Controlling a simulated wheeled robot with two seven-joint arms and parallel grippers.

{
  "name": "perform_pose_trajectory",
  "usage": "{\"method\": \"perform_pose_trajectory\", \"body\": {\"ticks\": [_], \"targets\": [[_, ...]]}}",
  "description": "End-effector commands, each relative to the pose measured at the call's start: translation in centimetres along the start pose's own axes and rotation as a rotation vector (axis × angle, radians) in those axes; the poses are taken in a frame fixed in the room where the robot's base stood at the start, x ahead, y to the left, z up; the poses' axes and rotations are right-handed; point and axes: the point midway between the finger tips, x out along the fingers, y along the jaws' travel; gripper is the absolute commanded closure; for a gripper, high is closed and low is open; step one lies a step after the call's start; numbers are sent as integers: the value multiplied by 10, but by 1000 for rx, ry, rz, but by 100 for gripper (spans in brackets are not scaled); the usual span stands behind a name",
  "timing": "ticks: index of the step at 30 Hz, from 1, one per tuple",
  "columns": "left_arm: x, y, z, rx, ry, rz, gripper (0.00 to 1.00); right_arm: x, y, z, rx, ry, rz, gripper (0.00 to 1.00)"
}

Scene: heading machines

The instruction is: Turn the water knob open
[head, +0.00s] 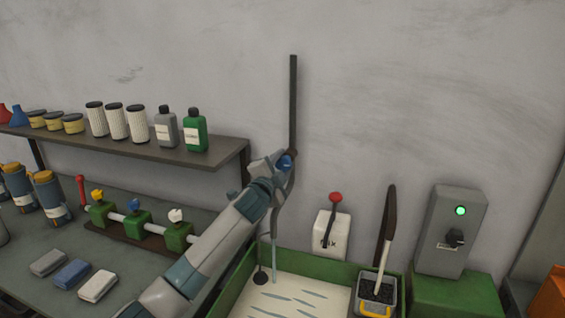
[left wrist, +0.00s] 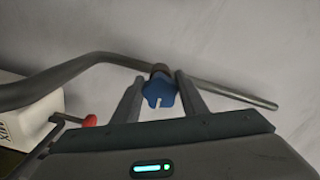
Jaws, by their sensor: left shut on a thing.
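The blue water knob (head: 286,161) sits on a dark vertical pipe (head: 293,100) fixed to the grey wall. My left gripper (head: 280,165) reaches up to it from the lower left and is shut on it. In the left wrist view the lobed blue knob (left wrist: 159,93) shows between the two fingers of the left gripper (left wrist: 158,90), with the pipe (left wrist: 95,62) behind it. A thin bluish stream of water (head: 274,257) runs from the pipe's lower end down into the green-rimmed basin (head: 345,263). My right gripper is not in view.
A shelf (head: 130,147) with bottles and jars is at the left. Below it, a green valve rack (head: 137,230) stands on the bench. A white box with a red-knobbed lever (head: 332,225) and a grey switch box (head: 450,225) are at the right. The upper wall is clear.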

Motion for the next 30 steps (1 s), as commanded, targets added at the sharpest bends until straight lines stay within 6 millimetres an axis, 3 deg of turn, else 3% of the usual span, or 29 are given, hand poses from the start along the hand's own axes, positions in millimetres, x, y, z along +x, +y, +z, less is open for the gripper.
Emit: {"method": "perform_pose_trajectory", "body": {"ticks": [9,21,22,23,24,30], "targets": [[0,0,0,97,-1,0,83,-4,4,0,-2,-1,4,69],[0,0,0,103,0,1,83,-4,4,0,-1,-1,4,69],[0,0,0,103,0,1,54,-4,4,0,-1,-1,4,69],[0,0,0,103,0,1,47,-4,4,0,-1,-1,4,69],[0,0,0,103,0,1,42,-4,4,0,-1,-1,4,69],[0,0,0,102,0,0,42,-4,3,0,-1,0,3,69]]}}
